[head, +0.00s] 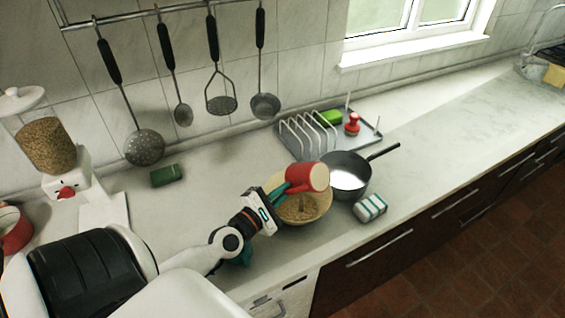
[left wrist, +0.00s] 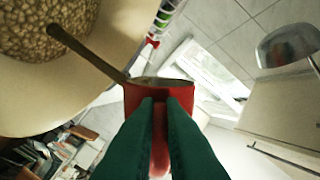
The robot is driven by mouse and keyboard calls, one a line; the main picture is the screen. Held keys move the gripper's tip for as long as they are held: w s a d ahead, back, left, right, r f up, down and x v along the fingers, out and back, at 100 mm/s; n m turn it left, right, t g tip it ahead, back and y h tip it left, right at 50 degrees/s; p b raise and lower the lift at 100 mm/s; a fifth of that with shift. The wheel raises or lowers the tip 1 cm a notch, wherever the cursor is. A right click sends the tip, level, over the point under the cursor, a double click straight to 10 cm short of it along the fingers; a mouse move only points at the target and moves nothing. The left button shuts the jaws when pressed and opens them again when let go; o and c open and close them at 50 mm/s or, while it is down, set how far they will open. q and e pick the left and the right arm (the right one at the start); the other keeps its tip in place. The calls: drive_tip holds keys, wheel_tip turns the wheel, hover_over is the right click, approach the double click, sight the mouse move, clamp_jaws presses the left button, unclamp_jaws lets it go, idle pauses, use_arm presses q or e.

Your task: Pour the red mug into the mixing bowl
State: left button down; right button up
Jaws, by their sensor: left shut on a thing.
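The red mug (head: 308,177) is tipped over the cream mixing bowl (head: 303,222) in the head view. My left gripper (head: 281,190) is shut on the mug's handle side, with its green fingers over the bowl. In the left wrist view the fingers (left wrist: 160,125) close on the red mug (left wrist: 146,92), whose rim faces up the picture. A brown band (left wrist: 90,55) runs from the rim to the bowl (left wrist: 65,95) and looks like a pouring stream. The bowl holds brown, lumpy contents. The mug's inside is mostly hidden. My right gripper is not in view.
A grey saucepan (head: 347,183) stands right beside the bowl. A dish rack (head: 308,139) is behind, and a green block (head: 167,176) lies left. The counter (head: 440,115) is clear at the right.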

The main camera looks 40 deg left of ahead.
use_arm(q)
drive_tip(key=shift+r, duration=0.15)
drive_tip(key=m, duration=0.1)
drive_tip(key=m+p, duration=0.1)
drive_tip(key=shift+r+m+p, duration=0.3)
drive_tip(key=shift+r, duration=0.1)
drive_tip(key=shift+r+m+p, duration=0.15)
drive_tip(key=shift+m+p, duration=0.3)
drive_tip(key=shift+m, duration=0.85)
